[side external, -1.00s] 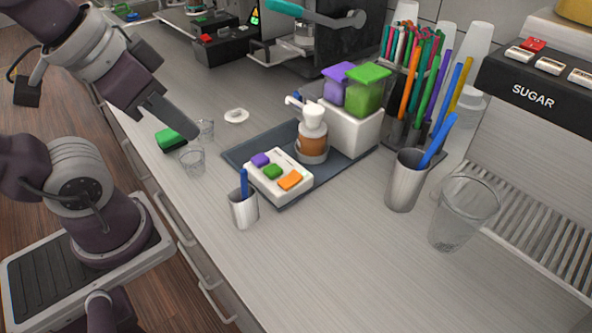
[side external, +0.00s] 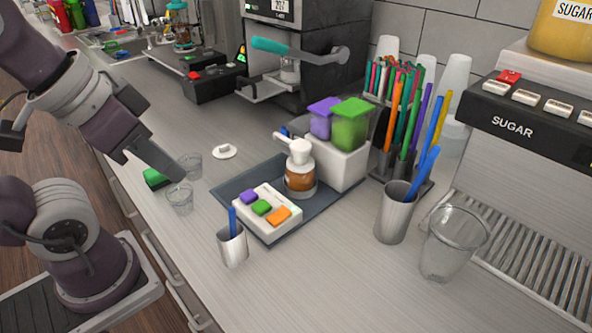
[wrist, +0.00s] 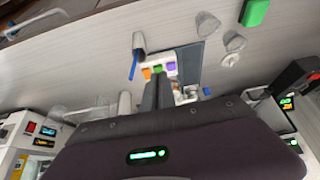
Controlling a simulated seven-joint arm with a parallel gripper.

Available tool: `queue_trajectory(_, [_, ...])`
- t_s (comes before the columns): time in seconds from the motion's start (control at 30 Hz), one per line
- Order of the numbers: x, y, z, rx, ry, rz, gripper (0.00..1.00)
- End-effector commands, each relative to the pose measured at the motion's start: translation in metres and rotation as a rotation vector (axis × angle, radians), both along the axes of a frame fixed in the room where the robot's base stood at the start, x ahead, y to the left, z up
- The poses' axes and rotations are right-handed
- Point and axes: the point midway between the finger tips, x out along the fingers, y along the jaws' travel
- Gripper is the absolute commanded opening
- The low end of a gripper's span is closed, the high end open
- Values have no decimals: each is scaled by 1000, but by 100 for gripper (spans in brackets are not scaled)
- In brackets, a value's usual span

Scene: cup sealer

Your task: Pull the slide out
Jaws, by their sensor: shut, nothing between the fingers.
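The cup sealer (side external: 327,55) is a dark machine with a lit display and a teal handle (side external: 285,48), standing at the back of the counter in the side view. Its slide (side external: 260,88) is a light metal plate at the machine's lower front. A clear cup (side external: 289,74) sits at the slide, under the head. How far the slide extends inside is hidden. My gripper (side external: 177,174) is shut and empty, at the left over the clear glasses, well in front of and apart from the slide. Its fingers (wrist: 158,82) also show in the wrist view.
Two clear glasses (side external: 180,199) and a green block (side external: 156,179) are near my gripper. A dark tray (side external: 232,188) holds a button box, a pump bottle and lidded containers. A black device (side external: 211,83) stands left of the sealer. Bare counter lies between.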

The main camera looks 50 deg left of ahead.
Motion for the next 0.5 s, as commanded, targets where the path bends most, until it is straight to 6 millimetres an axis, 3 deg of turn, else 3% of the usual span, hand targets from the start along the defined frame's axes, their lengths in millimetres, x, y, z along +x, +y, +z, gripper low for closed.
queue_trajectory(0.37, [0,0,0,0,0,0,0])
queue_trajectory(0.5, [9,0,7,-40,21,38,24])
